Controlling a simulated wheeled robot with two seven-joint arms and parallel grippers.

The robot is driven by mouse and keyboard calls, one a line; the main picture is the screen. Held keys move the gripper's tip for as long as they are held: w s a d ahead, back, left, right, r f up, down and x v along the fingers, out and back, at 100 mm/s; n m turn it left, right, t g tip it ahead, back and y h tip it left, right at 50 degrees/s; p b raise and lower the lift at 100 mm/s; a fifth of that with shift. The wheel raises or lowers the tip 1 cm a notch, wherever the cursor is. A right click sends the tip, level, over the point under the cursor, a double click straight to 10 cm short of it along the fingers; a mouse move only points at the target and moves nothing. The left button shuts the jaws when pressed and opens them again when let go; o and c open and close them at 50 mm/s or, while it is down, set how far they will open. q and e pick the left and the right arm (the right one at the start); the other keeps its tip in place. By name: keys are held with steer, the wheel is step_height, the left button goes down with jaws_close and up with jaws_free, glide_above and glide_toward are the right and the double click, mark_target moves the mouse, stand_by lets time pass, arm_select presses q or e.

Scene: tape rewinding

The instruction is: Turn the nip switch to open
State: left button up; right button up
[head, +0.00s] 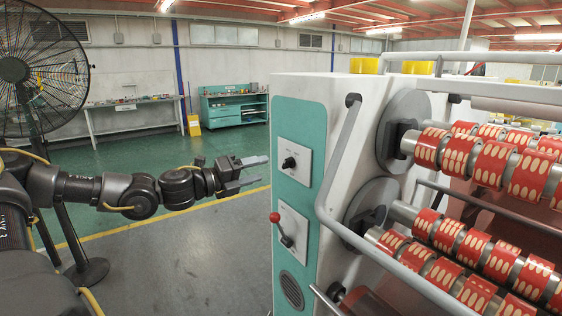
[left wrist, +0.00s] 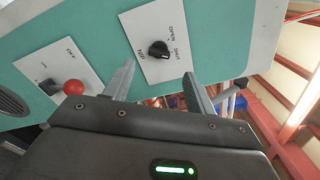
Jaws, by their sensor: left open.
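The nip switch (head: 289,163) is a black knob on a white plate on the machine's teal end panel. It also shows in the left wrist view (left wrist: 158,50), with the words OPEN, SHUT and NIP on its plate. I cannot tell clearly which word the knob points to. My left gripper (head: 262,171) is open and empty, just left of the plate in the head view. In the left wrist view its two fingers (left wrist: 158,76) straddle the line to the knob, which shows between and beyond their tips, apart from them. My right gripper is out of view.
A lever with a red ball (head: 275,217) sits on a second white plate below the switch. A grey bent handrail (head: 337,160) runs along the machine's right side, beside rollers with red tape rolls (head: 493,162). A black fan (head: 40,75) stands left. Floor between is clear.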

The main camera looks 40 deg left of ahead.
mark_target(288, 163)
arm_select(q)
steer(key=p+x, duration=0.4)
steer(key=x, duration=0.4)
steer(key=shift+p, duration=0.4)
steer(key=shift+w, duration=0.1)
steer(key=shift+c, duration=0.3)
steer(key=c, duration=0.9)
